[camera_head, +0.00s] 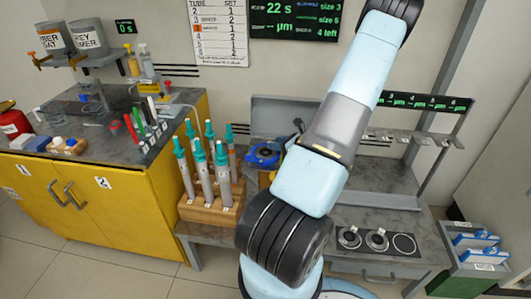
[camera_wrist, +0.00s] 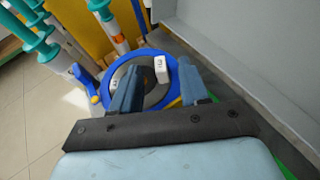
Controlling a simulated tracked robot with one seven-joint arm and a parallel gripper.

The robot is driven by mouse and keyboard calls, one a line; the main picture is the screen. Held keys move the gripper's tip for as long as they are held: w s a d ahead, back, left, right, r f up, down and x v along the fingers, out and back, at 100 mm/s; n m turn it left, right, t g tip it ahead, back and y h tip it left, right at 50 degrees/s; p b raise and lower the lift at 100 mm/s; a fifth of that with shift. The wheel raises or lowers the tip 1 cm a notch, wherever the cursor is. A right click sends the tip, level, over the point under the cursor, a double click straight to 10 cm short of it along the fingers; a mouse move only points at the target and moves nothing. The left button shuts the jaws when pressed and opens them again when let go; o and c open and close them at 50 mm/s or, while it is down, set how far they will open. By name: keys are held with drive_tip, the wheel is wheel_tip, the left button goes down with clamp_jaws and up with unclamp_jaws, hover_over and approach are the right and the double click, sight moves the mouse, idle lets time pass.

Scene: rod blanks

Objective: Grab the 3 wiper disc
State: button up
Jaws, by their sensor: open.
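In the wrist view, my gripper (camera_wrist: 159,78) is open, with its two blue-grey fingers apart over a round blue ring (camera_wrist: 113,67). Inside the ring lies a grey disc (camera_wrist: 152,95) with a small white tag (camera_wrist: 161,70). The tag carries a dark sideways mark that may be a 3, but it is too small to be sure. The tag shows between the fingertips, and the left finger hides part of the disc. I cannot tell whether the fingers touch it. In the head view the blue ring (camera_head: 262,155) sits on the grey bench, left of my arm, which hides the gripper.
A wooden block (camera_head: 205,206) holding several teal-capped tubes stands left of the ring, close by. A dark tray with round discs (camera_head: 377,240) lies on the bench at right. A grey wall panel (camera_wrist: 240,50) rises right of the gripper. A yellow cabinet (camera_head: 110,205) stands left.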

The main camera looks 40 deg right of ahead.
drive_tip(key=x, duration=0.2)
drive_tip(key=shift+w+f, duration=0.2)
drive_tip(key=shift+w, duration=0.15)
clamp_jaws()
